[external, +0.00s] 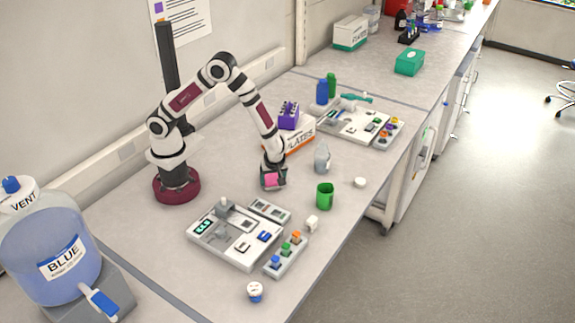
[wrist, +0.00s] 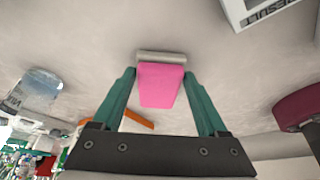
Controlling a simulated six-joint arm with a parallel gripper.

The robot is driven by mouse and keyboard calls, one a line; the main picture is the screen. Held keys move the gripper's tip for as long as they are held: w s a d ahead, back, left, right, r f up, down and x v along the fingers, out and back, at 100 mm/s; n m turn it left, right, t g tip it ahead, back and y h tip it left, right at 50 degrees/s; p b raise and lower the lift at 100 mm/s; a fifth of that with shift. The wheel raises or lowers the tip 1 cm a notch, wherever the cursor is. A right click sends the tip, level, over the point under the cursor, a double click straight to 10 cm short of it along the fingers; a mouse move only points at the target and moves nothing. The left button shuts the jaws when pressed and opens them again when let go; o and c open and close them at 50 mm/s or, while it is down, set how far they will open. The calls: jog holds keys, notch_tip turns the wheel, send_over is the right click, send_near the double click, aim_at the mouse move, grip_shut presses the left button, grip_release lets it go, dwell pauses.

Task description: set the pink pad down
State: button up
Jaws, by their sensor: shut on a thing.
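The pink pad (external: 271,180) is held low over the bench between the jaws of my gripper (external: 272,184). In the wrist view the pink pad (wrist: 160,88) sits between the two teal fingers of my gripper (wrist: 160,76), with a grey strip along its far edge. My gripper is shut on it. The fingers point down at the bench (external: 225,165). I cannot tell whether the pad touches the surface.
A white instrument (external: 225,248) and a rack with coloured caps (external: 286,258) stand in front. A plates box (external: 301,135) is behind. A clear bottle (external: 321,158), green cup (external: 324,196) and white cube (external: 312,223) stand to the right. Bench left of the gripper is bare.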

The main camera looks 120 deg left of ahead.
jog(key=shift+f, duration=0.1)
jog(key=o, duration=1.2)
jog(key=shift+o, duration=0.2)
jog(key=s+d+r+m+t, duration=0.1)
jog(key=d+r+m, duration=0.3)
jog(key=r, duration=0.5)
jog(key=d+r+m, duration=0.4)
jog(key=r+m, duration=0.1)
jog(key=r, duration=0.3)
jog(key=s+d+r+m, duration=0.1)
jog(key=s+d+m, duration=0.1)
jog(key=s+m, duration=0.3)
jog(key=s+d+r+m+t+h, duration=0.1)
jog(key=s+d+m, duration=0.2)
jog(key=m, duration=0.7)
jog(key=s+d+r+m+t, duration=0.1)
jog(key=s+d+m, duration=0.2)
jog(key=s+m, duration=0.4)
jog(key=shift+r+m, duration=0.2)
jog(key=shift+m, duration=0.6)
